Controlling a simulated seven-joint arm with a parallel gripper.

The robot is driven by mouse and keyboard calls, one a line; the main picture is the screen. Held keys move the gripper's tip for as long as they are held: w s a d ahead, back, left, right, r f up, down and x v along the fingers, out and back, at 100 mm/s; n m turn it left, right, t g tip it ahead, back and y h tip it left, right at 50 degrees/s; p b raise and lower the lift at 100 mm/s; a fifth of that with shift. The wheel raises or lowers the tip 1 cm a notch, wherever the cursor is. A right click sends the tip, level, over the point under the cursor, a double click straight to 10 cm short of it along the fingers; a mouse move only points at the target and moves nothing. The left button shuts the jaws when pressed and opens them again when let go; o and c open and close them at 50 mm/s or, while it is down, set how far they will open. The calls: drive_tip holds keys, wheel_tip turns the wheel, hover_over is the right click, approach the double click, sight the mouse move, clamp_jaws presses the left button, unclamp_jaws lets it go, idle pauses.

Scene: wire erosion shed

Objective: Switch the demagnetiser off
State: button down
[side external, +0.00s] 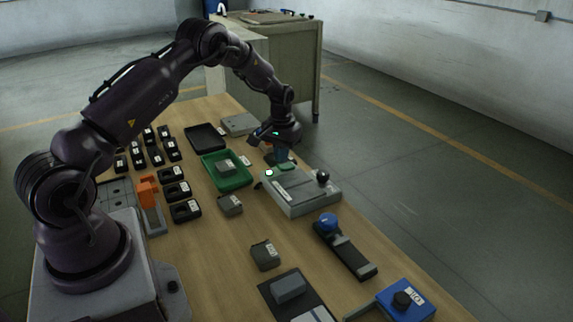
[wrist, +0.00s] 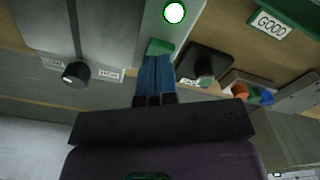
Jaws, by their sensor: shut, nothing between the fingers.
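The demagnetiser appears to be the grey box (side external: 303,194) with a black knob (side external: 323,177) on top; the knob also shows in the wrist view (wrist: 75,73) beside small white labels. A lit white lamp (side external: 269,173) sits at the box's near left end; it glows in the wrist view (wrist: 174,12). A green switch-like piece (wrist: 158,47) lies near the lamp. My gripper (side external: 277,158) is shut and empty over that end of the box. In the wrist view its blue fingers (wrist: 157,62) end at the green piece; I cannot tell whether they touch.
A green tray (side external: 226,180) holds a grey block, left of the box. A black device with a blue knob (side external: 329,222) and a blue box (side external: 405,299) stand nearer the camera. A grey block (side external: 265,254) and several black holders lie on the wooden table.

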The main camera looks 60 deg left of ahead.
sight(281, 166)
drive_tip(key=shift+f, duration=0.95)
idle(0.4)
drive_tip(key=shift+r, duration=3.5)
